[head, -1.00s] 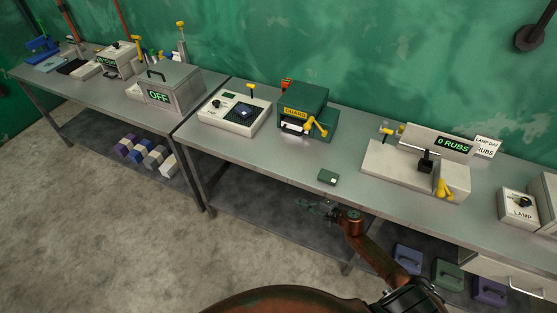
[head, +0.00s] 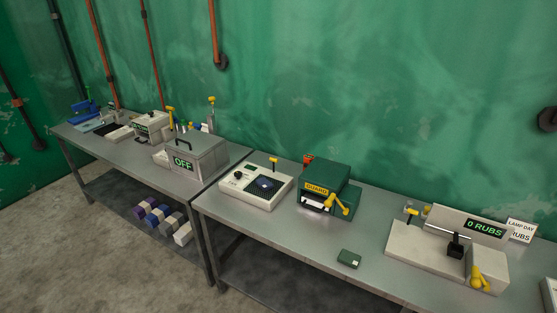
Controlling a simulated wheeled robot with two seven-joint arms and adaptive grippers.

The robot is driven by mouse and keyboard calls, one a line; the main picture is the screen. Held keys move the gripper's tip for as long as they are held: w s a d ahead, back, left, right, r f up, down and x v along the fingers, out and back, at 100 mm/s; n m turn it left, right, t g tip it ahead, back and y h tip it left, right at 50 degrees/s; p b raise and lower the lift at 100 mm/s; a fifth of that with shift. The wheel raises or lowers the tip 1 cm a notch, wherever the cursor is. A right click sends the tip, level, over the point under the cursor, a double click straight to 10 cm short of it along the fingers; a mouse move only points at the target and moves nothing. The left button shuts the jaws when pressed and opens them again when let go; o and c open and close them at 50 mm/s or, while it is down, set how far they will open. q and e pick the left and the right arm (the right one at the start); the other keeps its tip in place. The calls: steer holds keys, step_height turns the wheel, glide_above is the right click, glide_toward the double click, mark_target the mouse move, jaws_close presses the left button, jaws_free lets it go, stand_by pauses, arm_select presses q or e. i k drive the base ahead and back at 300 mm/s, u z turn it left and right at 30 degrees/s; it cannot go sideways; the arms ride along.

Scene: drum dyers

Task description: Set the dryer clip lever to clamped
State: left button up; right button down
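No dryer is named by a readable label, so I cannot tell for sure which lever is its clip lever. A grey metal box (head: 197,158) with a black handle on top and an "OFF" display stands at the right end of the left bench. Behind it rise yellow-topped levers, one to the left (head: 170,110) and one to the right (head: 211,101); both look upright. Their bases are partly hidden and their settings are too small to read. Neither gripper is in view.
The right bench (head: 290,232) carries a white device with a dark pad (head: 257,190), a green "GUARD" machine (head: 328,189), a small green block (head: 349,259) and the "0 RUBS" machine (head: 448,249). Several coloured blocks lie on the left bench's lower shelf. Floor in front is clear.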

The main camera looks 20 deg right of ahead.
mark_target(274, 161)
steer(key=u, duration=0.2)
steer(key=i, duration=0.9)
steer(key=u, duration=0.15)
